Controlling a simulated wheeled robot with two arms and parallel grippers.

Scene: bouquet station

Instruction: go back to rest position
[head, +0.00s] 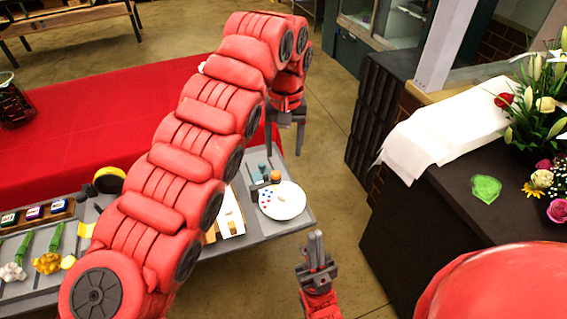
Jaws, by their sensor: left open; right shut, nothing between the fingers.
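My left arm is raised across the left half of the head view, bent at the top. My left gripper (285,142) hangs from it with fingers pointing down, apart and empty, beyond the far corner of the grey table (290,225). My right gripper (316,237) is lower, near the bottom middle, pointing up. Its fingers are together with nothing between them. It appears over the floor, just off the table's right edge. The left arm hides part of the grey table and of the red-covered table behind.
A white plate (291,206) with coloured dots lies on the grey table, with yellow tape (109,180) and flowers (47,263) at left. A red-covered table (75,135) stands behind. At right, a dark counter (430,215) bears white paper (450,125), a green heart (485,189) and bouquets (538,110).

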